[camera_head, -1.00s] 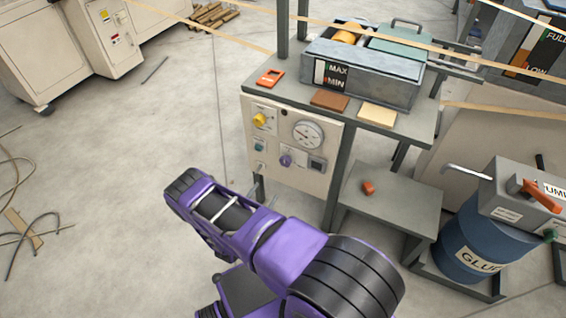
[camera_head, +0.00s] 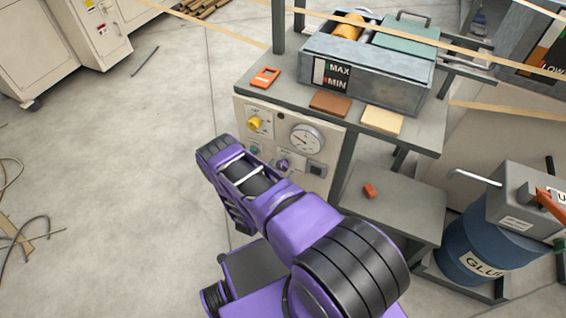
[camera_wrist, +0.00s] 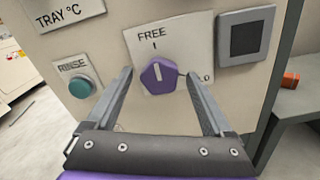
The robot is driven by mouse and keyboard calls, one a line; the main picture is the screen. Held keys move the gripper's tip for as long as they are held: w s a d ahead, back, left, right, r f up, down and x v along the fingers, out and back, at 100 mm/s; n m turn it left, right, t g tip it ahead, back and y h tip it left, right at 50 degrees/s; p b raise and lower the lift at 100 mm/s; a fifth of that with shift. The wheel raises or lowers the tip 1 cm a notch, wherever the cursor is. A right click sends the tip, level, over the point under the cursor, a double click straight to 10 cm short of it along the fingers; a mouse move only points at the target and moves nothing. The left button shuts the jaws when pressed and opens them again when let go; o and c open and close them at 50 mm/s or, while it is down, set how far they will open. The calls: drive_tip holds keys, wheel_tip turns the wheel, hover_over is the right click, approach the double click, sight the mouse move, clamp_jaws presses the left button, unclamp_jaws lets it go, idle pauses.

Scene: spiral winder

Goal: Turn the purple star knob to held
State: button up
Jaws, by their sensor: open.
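The purple star knob (camera_wrist: 158,76) is on a white plate on the cream panel. Its white line points up at the mark under the word FREE. A second label at the plate's lower right is mostly hidden by a finger. The knob also shows in the head view (camera_head: 283,165), just right of my arm's end. My gripper (camera_wrist: 159,84) is open in the wrist view, with one finger on each side of the knob. A gap shows on both sides. I cannot tell whether the fingertips reach the knob's depth. In the head view my arm hides the gripper.
A green RINSE button (camera_wrist: 80,88) is left of the knob and a dark square window (camera_wrist: 246,38) is upper right. A yellow knob (camera_head: 254,122) and a dial (camera_head: 304,140) are above. A grey shelf (camera_head: 405,205) stands right of the panel.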

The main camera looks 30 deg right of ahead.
drive_tip(key=shift+w+d, duration=0.35)
drive_tip(key=shift+d, duration=0.15)
drive_tip(key=shift+c, duration=0.3)
clamp_jaws()
